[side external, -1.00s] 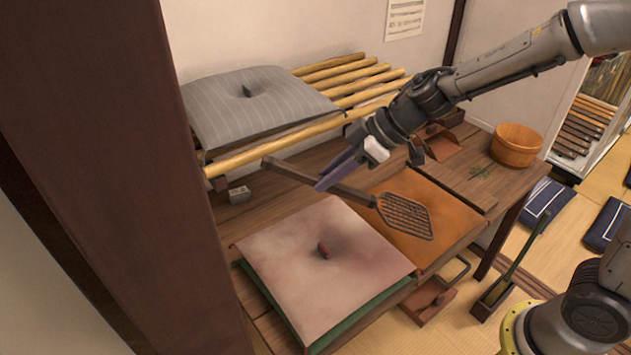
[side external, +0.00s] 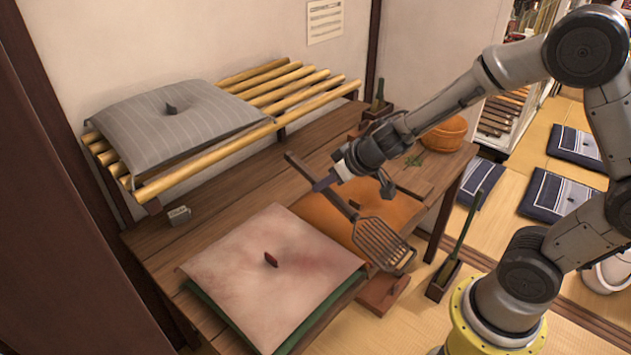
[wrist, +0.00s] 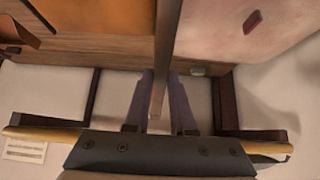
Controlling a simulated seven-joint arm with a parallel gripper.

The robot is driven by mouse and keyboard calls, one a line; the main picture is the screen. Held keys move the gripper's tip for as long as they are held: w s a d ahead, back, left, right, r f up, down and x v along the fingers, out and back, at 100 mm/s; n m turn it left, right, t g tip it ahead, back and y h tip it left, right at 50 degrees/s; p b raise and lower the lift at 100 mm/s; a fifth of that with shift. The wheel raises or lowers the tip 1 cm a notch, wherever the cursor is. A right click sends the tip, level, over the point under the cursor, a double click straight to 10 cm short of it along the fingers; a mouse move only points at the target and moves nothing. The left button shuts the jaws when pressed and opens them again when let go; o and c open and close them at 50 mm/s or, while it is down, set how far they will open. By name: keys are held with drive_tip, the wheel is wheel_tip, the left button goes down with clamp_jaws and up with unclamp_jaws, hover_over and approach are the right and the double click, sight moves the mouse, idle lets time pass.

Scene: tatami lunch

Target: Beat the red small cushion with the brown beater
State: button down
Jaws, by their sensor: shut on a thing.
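The brown beater (side external: 384,243) has a slatted head and a long handle. My gripper (side external: 326,183) is shut on its handle, which also shows between the fingers (wrist: 163,100) in the wrist view. The head hangs over the front part of the orange cushion, near the right corner of the faded pinkish-red cushion (side external: 245,270); I cannot tell its exact height. This pinkish-red cushion has a dark red tuft and a redder patch. It lies on a green layer (side external: 215,318) at the front of the wooden table. It also shows top right in the wrist view (wrist: 210,25).
The orange cushion (side external: 325,215) lies beside the pinkish one. A grey striped cushion (side external: 170,130) rests on a bamboo rack (side external: 305,85) behind. A holder with a green-handled tool (side external: 440,285) stands on the floor.

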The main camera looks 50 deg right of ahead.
drive_tip(key=w+d+r+m+g+h, duration=0.35)
drive_tip(key=r+m+h, duration=0.25)
drive_tip(key=r+m, duration=0.3)
drive_tip(key=a+f+m, duration=0.1)
drive_tip(key=a+f, duration=0.2)
drive_tip(key=a, duration=1.2)
drive_tip(key=shift+s+a+f+m, duration=0.2)
drive_tip(key=shift+s+a+m, duration=0.2)
